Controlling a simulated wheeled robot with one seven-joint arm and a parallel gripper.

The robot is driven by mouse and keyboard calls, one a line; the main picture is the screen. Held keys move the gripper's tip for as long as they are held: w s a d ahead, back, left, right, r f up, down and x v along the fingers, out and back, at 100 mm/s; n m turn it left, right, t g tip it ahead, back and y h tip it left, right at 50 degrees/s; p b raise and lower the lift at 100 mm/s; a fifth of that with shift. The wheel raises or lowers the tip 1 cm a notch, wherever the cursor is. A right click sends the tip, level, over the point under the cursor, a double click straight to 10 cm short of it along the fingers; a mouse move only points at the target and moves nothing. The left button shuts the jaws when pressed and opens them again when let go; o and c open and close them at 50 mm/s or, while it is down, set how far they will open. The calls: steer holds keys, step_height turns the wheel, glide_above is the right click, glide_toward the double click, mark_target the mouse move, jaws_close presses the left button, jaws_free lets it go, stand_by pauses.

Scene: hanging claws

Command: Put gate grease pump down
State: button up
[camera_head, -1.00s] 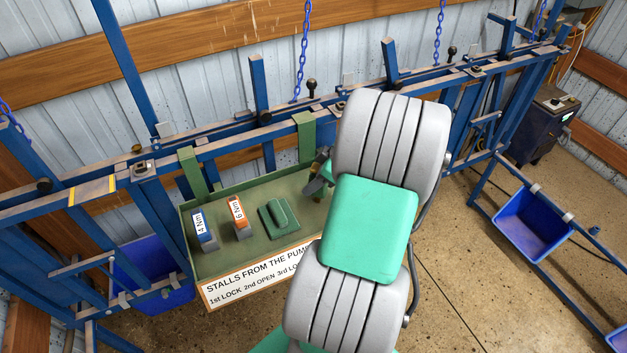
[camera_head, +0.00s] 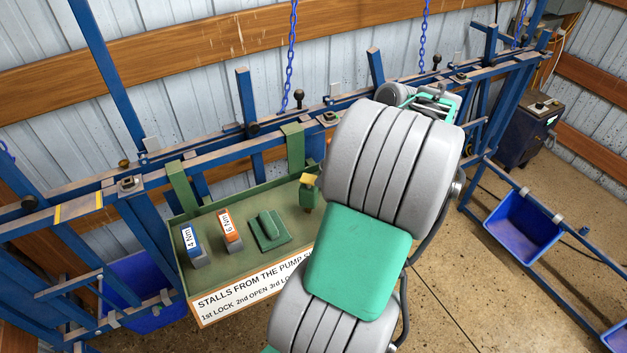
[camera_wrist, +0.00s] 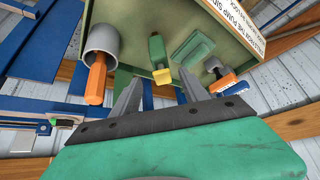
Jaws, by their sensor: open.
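The grease pump, which I take to be the green tool with a yellow end (camera_head: 308,193), stands in the green tray (camera_head: 185,262) beside my arm; its lower part is partly hidden. It also shows in the wrist view (camera_wrist: 157,55), just beyond my fingertips. The pump appears apart from the fingers. In the head view my arm hides most of the gripper.
The tray also holds a blue 4 Nm tool (camera_head: 191,240), an orange 6 Nm tool (camera_head: 230,229) and a green block (camera_head: 269,231). An orange handle in a grey cup (camera_wrist: 100,62) is close to my left finger. Blue rails (camera_head: 240,150) and hanging chains (camera_head: 290,55) stand behind.

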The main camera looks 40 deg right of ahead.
steer(key=w+a+r+m+g+h, duration=0.1)
steer(key=w+a, duration=0.2)
steer(key=a, duration=0.6)
steer(key=w+a+r+m+g, duration=0.1)
steer(key=w+a, duration=0.3)
steer(key=a, duration=0.6)
steer(key=s+a+m+h, duration=0.1)
steer(key=s+a+m, duration=0.1)
steer(key=a, duration=0.3)
steer(key=s+a+m+h, duration=0.1)
steer(key=s+a, duration=0.3)
steer(key=a, duration=0.2)
steer(key=shift+s+f+m+t, duration=0.3)
steer(key=shift+s+m, duration=0.05)
steer(key=shift+m, duration=0.05)
